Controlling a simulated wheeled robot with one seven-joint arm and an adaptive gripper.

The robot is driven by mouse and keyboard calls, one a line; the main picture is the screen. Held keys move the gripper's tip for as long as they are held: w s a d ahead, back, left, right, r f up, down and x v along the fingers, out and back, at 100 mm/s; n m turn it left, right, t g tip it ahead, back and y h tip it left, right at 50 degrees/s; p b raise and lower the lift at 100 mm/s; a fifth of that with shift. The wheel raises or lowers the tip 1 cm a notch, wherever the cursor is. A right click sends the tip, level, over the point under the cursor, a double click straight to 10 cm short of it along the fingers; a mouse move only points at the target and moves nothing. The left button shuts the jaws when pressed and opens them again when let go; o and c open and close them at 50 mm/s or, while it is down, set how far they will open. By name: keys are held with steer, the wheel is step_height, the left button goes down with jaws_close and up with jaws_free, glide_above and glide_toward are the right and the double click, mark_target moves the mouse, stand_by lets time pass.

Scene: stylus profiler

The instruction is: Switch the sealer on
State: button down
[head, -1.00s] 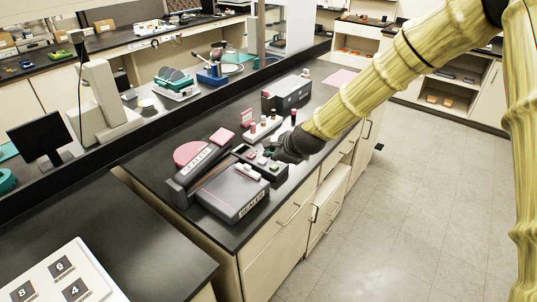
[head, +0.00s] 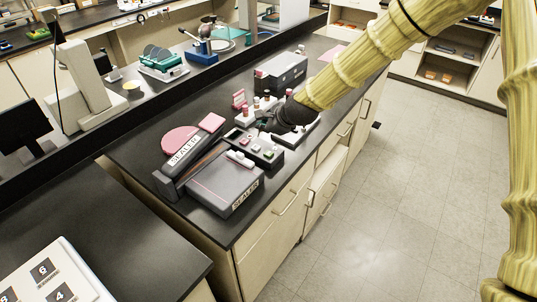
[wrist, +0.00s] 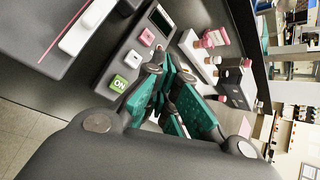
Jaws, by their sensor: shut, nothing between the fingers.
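The sealer (head: 222,186) is a dark grey box with a white SEALER label, standing on the black bench with its labelled arm raised. Its control panel (head: 266,157) lies along the far side. My gripper (head: 264,123) is shut and empty, just beyond the panel. In the wrist view its teal-padded fingers (wrist: 158,72) are beside the ON button, apart from it in the picture.
A white rack with small bottles (wrist: 203,55) stands close behind the panel. A grey box-shaped device (head: 281,72) stands farther along the bench. A pink disc (head: 181,139) lies left of the raised arm. The floor (head: 400,190) to the right is clear.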

mark_target(266, 154)
steer(key=f+b, duration=0.1)
steer(key=f, duration=0.2)
steer(key=shift+w+d+f+b, duration=0.1)
steer(key=shift+w+f+b, duration=0.2)
steer(key=shift+w+b, duration=0.05)
steer(key=shift+s+f+b, duration=0.5)
steer(key=shift+b, duration=0.05)
steer(key=f, duration=0.1)
steer(key=w+f+b, duration=0.1)
steer(key=f, duration=0.1)
steer(key=shift+f, duration=0.1)
steer(key=shift+s, duration=0.3)
steer(key=shift+w+f, duration=0.1)
steer(key=shift+f+b, duration=0.2)
steer(key=shift+b, duration=0.1)
steer(key=shift+f, duration=0.25)
